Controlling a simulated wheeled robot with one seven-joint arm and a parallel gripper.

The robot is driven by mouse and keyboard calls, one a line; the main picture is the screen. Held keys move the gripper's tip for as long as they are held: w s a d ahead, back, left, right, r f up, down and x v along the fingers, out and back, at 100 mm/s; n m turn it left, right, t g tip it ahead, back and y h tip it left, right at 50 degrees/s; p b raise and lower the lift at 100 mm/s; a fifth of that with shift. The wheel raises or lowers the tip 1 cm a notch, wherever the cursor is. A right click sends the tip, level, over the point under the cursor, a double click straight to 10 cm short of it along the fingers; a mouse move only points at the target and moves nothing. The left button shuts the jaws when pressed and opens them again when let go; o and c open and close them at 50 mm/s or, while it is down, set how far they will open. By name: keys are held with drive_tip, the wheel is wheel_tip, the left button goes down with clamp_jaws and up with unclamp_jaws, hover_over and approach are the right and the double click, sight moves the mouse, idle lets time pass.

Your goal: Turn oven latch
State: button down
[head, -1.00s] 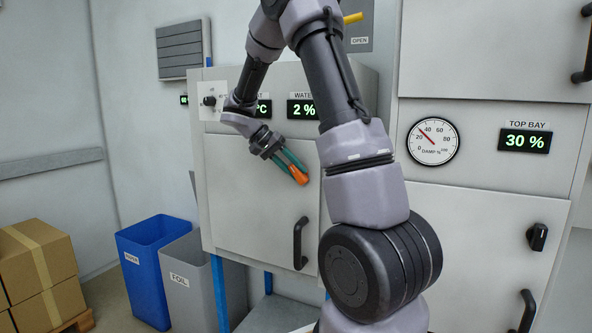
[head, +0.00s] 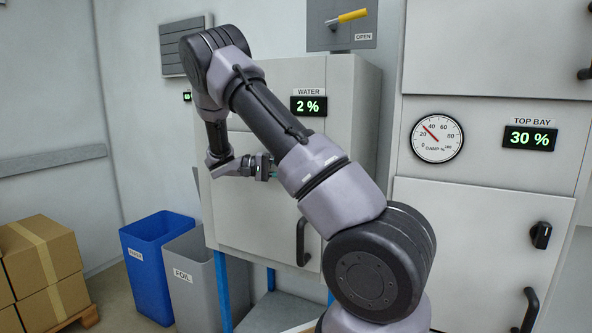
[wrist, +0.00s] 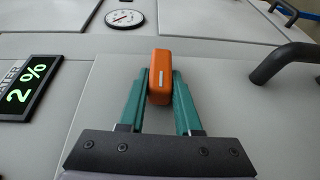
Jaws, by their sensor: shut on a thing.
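The oven latch (wrist: 160,77) is an orange block with a short pale line on its front face. In the wrist view it sits between the teal fingers of my gripper (wrist: 160,92), which are shut on it from both sides. The latch stands in front of the light grey oven door (head: 250,215). In the head view my arm hides the latch and most of my gripper (head: 272,174); only a bit of teal shows. The black oven door handle (head: 301,242) is below, and it also shows at right in the wrist view (wrist: 283,62).
A water display (head: 309,106) reads 2 % above the door. A grey box with a yellow lever (head: 352,16) stands on top. A cabinet with a damp gauge (head: 437,138) and a black knob (head: 541,235) is at right. Blue (head: 150,265) and grey bins (head: 195,285) stand lower left.

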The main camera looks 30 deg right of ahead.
drive_tip(key=shift+h, duration=0.4)
drive_tip(key=c, duration=0.6)
unclamp_jaws()
drive_tip(key=shift+f, duration=0.1)
drive_tip(key=shift+g, duration=0.3)
drive_tip(key=shift+a, duration=0.1)
drive_tip(key=v, duration=1)
drive_tip(key=shift+w+a, duration=0.25)
drive_tip(key=shift+a, duration=0.05)
